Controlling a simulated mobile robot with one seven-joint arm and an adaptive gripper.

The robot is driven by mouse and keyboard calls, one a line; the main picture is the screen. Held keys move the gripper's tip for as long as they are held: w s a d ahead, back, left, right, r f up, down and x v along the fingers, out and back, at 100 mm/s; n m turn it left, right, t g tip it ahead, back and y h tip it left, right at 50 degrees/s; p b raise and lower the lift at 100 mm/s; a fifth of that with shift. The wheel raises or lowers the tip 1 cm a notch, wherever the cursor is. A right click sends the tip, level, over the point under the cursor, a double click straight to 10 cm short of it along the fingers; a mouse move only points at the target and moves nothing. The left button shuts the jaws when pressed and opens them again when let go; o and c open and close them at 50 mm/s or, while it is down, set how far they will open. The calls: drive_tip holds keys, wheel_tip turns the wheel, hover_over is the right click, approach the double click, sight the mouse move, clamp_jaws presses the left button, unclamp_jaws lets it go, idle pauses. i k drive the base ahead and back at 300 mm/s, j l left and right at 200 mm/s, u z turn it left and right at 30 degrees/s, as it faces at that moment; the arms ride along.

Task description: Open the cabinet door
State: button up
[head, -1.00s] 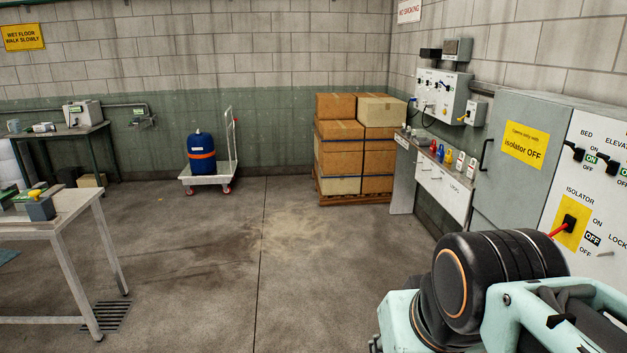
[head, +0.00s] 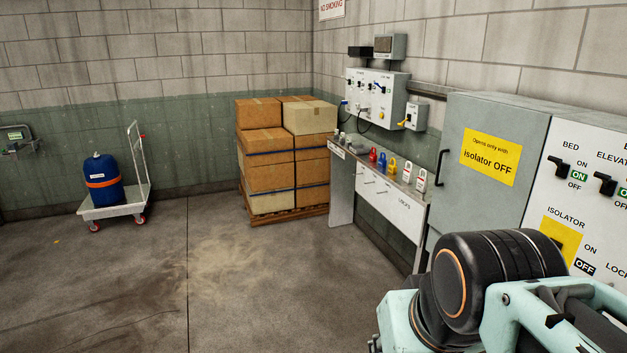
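The grey cabinet door (head: 487,205) stands at the right in the head view, closed as far as it shows. It bears a yellow sign (head: 490,157) reading "Opens only with isolator OFF". Its dark vertical handle (head: 441,168) is on the door's left side. To its right is a white switch panel (head: 578,175) with BED and ELEVATOR switches on top. Below them is a yellow isolator plate (head: 562,237), partly hidden behind my arm, with ON and OFF marks. My arm fills the lower right corner; my gripper itself is not in view.
A narrow shelf (head: 384,172) with several coloured padlocks stands left of the cabinet. Stacked boxes (head: 271,176) sit on a pallet in the corner. A trolley (head: 115,206) with a blue drum (head: 101,184) stands at the left. The concrete floor between is clear.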

sight(490, 155)
drive_tip(key=i+l+z, duration=0.1)
drive_tip(key=i+z, duration=0.25)
drive_tip(key=i, duration=0.75)
drive_tip(key=i+l+u, duration=0.45)
drive_tip(key=i+l, duration=0.15)
drive_tip(key=i, duration=0.1)
